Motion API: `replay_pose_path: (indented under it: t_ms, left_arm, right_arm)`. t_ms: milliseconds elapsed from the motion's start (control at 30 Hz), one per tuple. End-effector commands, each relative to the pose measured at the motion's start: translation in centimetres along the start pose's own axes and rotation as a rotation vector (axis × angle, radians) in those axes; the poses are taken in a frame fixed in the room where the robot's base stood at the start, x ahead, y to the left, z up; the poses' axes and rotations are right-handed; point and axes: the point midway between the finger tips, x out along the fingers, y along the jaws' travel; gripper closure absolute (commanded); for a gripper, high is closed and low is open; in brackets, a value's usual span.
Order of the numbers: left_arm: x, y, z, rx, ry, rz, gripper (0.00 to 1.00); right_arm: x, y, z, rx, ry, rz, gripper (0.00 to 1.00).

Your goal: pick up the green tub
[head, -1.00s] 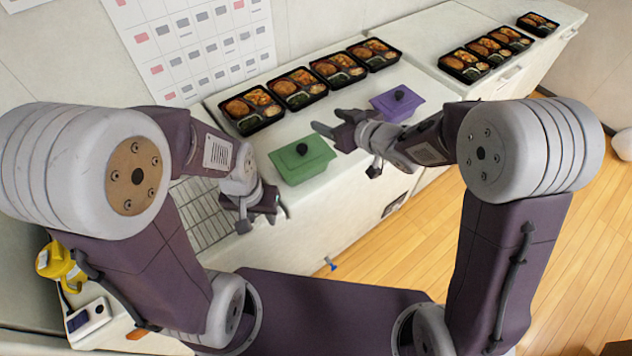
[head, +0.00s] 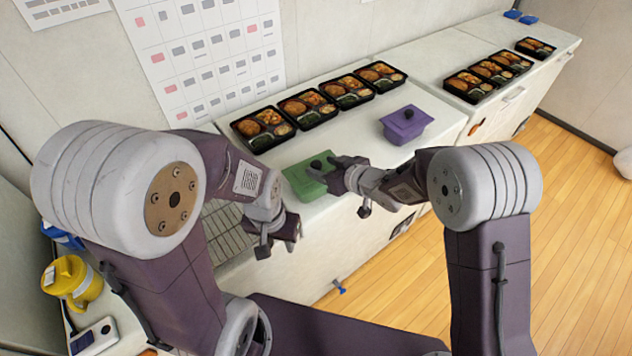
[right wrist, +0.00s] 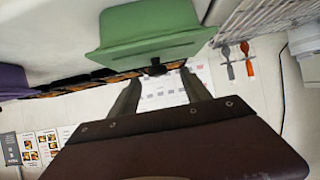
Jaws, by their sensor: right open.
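The green tub (head: 297,183) stands on the white counter, its lid topped by a black knob. In the head view my right gripper (head: 323,168) is at the tub's right side, by the knob, and covers part of the lid. In the right wrist view the green tub (right wrist: 155,38) fills the upper middle. There my right gripper (right wrist: 160,80) is open, with the black knob (right wrist: 155,68) in line with the gap between its fingers. I cannot tell whether they touch it. My left gripper (head: 285,243) hangs by the counter's front edge, away from the tub; its jaws are unclear.
A purple tub (head: 406,123) stands to the right of the green one. Several bento trays (head: 263,128) line the back of the counter. A wire rack (head: 228,232) lies to the left, partly behind my left arm. A yellow container (head: 72,280) is at far left.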

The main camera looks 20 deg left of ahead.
Motion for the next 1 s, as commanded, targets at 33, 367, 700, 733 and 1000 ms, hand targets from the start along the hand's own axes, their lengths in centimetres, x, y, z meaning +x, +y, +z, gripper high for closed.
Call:
replay_pose_path:
  t_ms: [33,367,700,733,1000]
  left_arm:
    - [-0.2,0.0,0.0,0.0,0.0,0.0,0.64]
    - [-0.5,0.0,-0.1,0.0,0.0,0.0,0.64]
    - [-0.4,0.0,-0.1,0.0,0.0,0.0,0.64]
    - [-0.4,0.0,-0.1,0.0,0.0,0.0,0.64]
    - [-0.4,0.0,-0.1,0.0,0.0,0.0,0.64]
  right_arm:
    - [0.9,0.0,0.2,0.0,-0.003,-0.002,0.44]
    - [4.6,0.2,0.3,0.0,-0.001,0.0,0.44]
    - [4.5,0.2,0.3,0.0,-0.001,0.001,1.0]
    - [4.5,0.2,0.3,0.0,-0.001,0.001,1.0]
    - [4.5,0.2,0.3,0.0,0.0,0.0,1.0]
